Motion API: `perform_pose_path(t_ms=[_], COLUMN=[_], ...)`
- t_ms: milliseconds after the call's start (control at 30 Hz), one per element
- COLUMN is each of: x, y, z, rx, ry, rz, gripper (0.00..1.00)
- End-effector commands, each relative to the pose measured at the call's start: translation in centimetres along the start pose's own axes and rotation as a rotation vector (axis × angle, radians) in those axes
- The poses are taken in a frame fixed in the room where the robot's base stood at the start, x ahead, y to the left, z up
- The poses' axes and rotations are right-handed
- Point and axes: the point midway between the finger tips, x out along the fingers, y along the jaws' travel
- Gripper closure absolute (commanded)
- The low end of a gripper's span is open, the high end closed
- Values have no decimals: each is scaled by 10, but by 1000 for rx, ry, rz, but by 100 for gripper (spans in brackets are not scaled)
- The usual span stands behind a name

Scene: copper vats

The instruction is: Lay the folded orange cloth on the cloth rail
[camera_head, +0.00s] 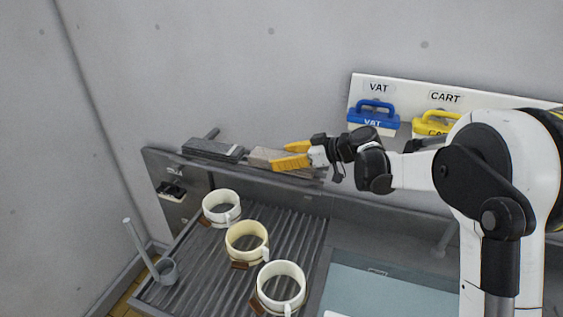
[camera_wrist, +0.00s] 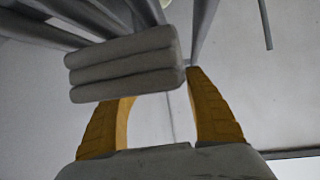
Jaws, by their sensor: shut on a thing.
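No cloth that looks orange shows in either view. My gripper (camera_head: 289,155), with two orange-yellow fingers, is at the long back ledge and reaches left. It is shut on a pale grey-beige folded cloth (camera_head: 261,156), which sits at its fingertips. In the wrist view this folded cloth (camera_wrist: 125,65) shows several stacked layers, with the fingers (camera_wrist: 155,110) at its lower and right edges. Several grey bars, perhaps the cloth rail (camera_wrist: 150,8), run behind and above it. I cannot tell whether the cloth touches them. A darker grey folded stack (camera_head: 212,150) lies left of my gripper.
A ribbed drainboard (camera_head: 222,283) below holds a white mug (camera_head: 221,205), a cream mug (camera_head: 246,240) and another pale mug (camera_head: 281,284). A blue VAT brush (camera_head: 373,115) and a yellow CART brush (camera_head: 436,124) hang right.

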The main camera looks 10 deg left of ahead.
Motion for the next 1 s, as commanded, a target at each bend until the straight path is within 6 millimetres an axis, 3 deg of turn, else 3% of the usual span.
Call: perform_pose_path(t_ms=[100,267,300,367,767,1000], x=[6,6,6,6,-2,-51], y=[0,0,0,0,1,1], z=[12,12,13,13,12,12], rx=[0,0,0,0,1,2], ry=[1,0,-1,-1,0,0], rz=[0,0,0,0,2,4], gripper=[78,78,29,15,15,15])
